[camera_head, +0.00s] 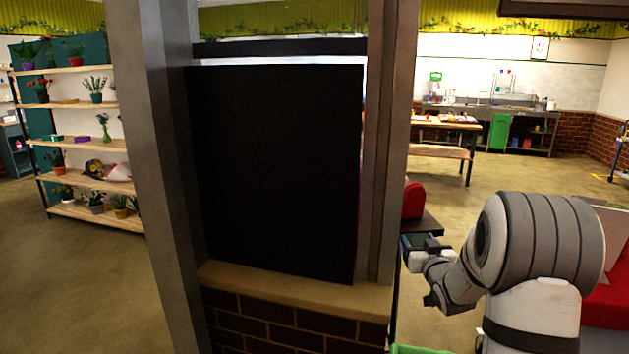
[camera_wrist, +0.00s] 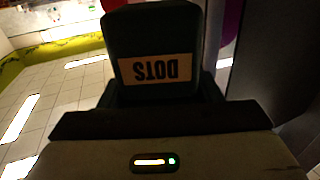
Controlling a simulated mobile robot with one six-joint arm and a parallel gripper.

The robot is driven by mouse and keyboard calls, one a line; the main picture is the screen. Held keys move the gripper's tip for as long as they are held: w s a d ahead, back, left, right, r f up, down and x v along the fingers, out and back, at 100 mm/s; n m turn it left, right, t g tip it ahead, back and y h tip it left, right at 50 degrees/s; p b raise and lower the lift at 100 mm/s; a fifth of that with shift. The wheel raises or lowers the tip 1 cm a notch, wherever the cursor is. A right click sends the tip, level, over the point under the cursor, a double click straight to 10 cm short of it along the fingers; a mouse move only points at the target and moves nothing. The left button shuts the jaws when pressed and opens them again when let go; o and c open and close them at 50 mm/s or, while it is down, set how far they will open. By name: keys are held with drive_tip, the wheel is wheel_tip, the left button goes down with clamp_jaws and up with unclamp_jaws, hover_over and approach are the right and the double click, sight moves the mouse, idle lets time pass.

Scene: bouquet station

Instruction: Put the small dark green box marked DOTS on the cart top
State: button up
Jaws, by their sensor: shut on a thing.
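The small dark green box (camera_wrist: 153,28) fills the top middle of the wrist view. Its pale label reads DOTS upside down. My gripper (camera_wrist: 160,92) is shut on it, with a dark finger at each side. In the head view my gripper (camera_head: 428,244) is right of the brick pillar, and the box (camera_head: 412,240) shows only as a small dark patch at its tip. A dark flat top (camera_head: 430,226) is just behind it; I cannot tell whether they touch, or whether this is the cart top.
A large black panel (camera_head: 275,170) in a grey frame stands on a brick ledge (camera_head: 300,290), close left of my arm. A red rounded object (camera_head: 413,199) stands on the dark top. Plant shelves (camera_head: 95,145) are far left; a wooden table (camera_head: 440,125) is far behind. Open floor lies between.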

drive_tip(key=s+a+f+b, duration=0.3)
drive_tip(key=a+f, duration=0.1)
drive_tip(key=f, duration=0.7)
drive_tip(key=s+a+f+h+b, duration=0.1)
drive_tip(key=s+a+f+b, duration=0.25)
drive_tip(key=f, duration=0.85)
drive_tip(key=s+a+f+b, duration=0.3)
drive_tip(key=a+f, duration=0.2)
drive_tip(key=f, duration=0.6)
drive_tip(key=shift+m, duration=0.3)
drive_tip(key=s, duration=0.1)
drive_tip(key=s+r, duration=0.2)
drive_tip(key=s, duration=0.1)
drive_tip(key=shift+s+d+r, duration=0.1)
drive_tip(key=shift+d+r, duration=0.1)
drive_tip(key=shift+r, duration=0.05)
drive_tip(key=shift+d, duration=0.1)
